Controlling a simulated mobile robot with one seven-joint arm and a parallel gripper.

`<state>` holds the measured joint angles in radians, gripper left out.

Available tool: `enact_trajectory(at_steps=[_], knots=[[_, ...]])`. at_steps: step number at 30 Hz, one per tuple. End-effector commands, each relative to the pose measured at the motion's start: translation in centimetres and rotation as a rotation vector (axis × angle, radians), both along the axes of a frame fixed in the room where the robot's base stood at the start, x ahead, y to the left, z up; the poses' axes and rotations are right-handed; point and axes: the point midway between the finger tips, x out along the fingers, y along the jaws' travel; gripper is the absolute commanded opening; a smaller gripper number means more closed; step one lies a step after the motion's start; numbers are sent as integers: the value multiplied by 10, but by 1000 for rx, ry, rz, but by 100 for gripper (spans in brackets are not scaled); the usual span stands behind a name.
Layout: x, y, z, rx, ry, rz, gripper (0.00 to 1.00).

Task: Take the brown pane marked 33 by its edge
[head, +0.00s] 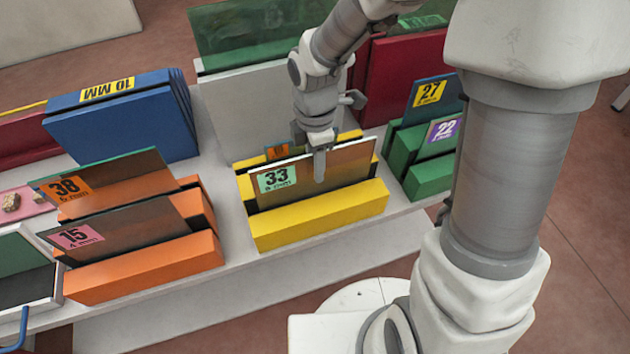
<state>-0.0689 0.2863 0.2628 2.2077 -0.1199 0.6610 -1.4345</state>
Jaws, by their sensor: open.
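The brown pane marked 33 (335,167) stands on edge in a slot of the yellow rack (320,217). Its green label shows at the upper left of the pane. My gripper (319,165) is over the pane's top edge, right of the label, pointing down. One finger shows in front of the pane's face; the other finger is hidden behind. The gripper is open. I cannot tell whether a finger touches the glass. Another pane with an orange label (277,151) stands behind in the same yellow rack, mostly hidden.
An orange rack (150,265) at left holds brown panes marked 38 (115,180) and 15 (120,232). A green rack (432,178) at right holds panes marked 27 (432,96) and 22 (443,132).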

Motion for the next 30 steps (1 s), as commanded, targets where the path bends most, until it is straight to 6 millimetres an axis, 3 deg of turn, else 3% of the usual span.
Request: enact_trajectory(at_steps=[4,13,20,30], knots=[[-1,0,-21,0,2,2,42],[0,0,-23,0,-1,0,42],[0,0,-23,0,-1,0,1],[0,0,-23,0,-1,0,0]])
